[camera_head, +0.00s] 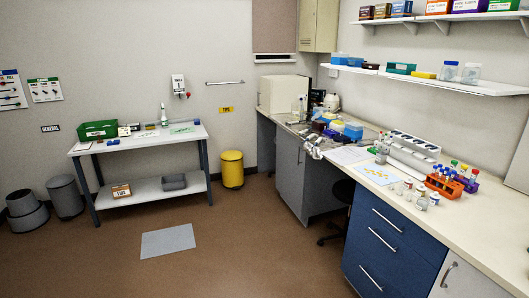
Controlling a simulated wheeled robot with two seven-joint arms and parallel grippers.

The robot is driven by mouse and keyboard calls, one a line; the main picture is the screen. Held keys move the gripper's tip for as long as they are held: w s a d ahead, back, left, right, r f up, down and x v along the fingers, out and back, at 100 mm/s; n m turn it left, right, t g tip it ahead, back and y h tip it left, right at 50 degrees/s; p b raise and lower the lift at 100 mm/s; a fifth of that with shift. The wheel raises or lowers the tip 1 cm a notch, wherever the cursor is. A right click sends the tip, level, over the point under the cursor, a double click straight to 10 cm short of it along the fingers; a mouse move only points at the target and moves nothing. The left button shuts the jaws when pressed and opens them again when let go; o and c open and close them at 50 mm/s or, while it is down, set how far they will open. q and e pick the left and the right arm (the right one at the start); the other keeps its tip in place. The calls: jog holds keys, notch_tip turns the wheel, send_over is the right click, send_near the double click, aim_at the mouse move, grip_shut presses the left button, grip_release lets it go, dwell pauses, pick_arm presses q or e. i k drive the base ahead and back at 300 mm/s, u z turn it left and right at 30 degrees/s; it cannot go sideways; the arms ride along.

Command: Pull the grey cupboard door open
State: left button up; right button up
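A grey cupboard door (289,180) is under the far part of the bench on the right and looks shut. A thin upright handle is near its upper right edge. A paler grey door (479,285) with a curved metal handle (449,274) is at the bottom right, beside the blue drawers. It also looks shut, and its lower part is cut off by the picture edge. I cannot tell which of the two the task names. Neither of my grippers is in view.
Blue drawers (389,247) stand left of the near pale door. A dark stool (340,195) is in the knee space between the cupboards. A yellow bin (232,170) stands left of the far cupboard. A grey mat (168,241) lies on the brown floor, which is otherwise mostly clear.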

aim_at(291, 160)
jog(key=u, duration=0.05)
jog(key=i, duration=4.6)
jog(key=z, duration=0.15)
